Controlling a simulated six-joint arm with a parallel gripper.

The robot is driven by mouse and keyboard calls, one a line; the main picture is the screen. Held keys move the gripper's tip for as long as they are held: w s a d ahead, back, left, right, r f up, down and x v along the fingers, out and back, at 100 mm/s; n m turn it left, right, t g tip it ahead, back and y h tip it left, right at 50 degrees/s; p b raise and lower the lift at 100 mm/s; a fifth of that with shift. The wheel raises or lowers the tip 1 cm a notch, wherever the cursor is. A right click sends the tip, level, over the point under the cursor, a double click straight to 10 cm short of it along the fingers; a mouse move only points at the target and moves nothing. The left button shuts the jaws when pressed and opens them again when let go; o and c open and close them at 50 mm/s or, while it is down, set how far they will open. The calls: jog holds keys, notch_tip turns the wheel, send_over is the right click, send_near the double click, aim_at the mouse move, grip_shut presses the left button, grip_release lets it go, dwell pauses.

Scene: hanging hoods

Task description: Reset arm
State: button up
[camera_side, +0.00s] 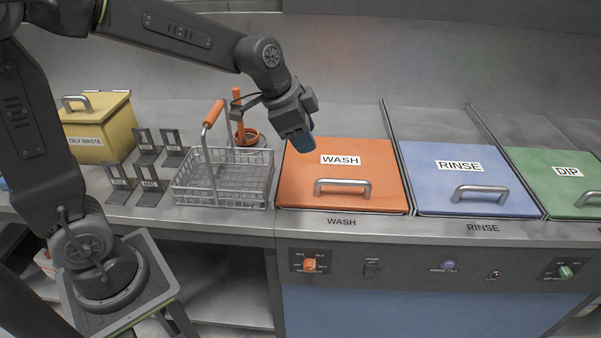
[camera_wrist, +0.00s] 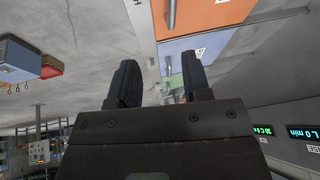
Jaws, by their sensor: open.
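My gripper (camera_side: 304,138) hangs in the air above the far left part of the closed orange WASH lid (camera_side: 340,182) in the side view. In the wrist view my gripper (camera_wrist: 160,82) shows two dark fingers spread apart with nothing between them. The wrist view also shows the orange lid (camera_wrist: 205,15) at the top and the blue RINSE lid (camera_wrist: 200,43) past the fingertips. My arm reaches in from the upper left in the side view.
A wire basket (camera_side: 222,190) with an orange-gripped handle stands left of the lids. Several dark labelled holders (camera_side: 150,185) and a yellow OILY WASTE bin (camera_side: 105,130) are farther left. The RINSE lid (camera_side: 464,190) and green DIP lid (camera_side: 560,190) are closed. Control knobs (camera_side: 309,264) line the front panel.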

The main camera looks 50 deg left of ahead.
jog(key=s+a+r+n, duration=0.1)
jog(key=s+n, duration=0.3)
jog(key=s, duration=0.5)
jog(key=s+r+n+y, duration=0.1)
jog(key=s+n, duration=0.3)
jog(key=s, duration=0.6)
jog(key=shift+s+a+r+t+y, duration=0.3)
jog(key=shift+a+r+t, duration=0.1)
jog(key=shift+r, duration=0.25)
dwell(0.4)
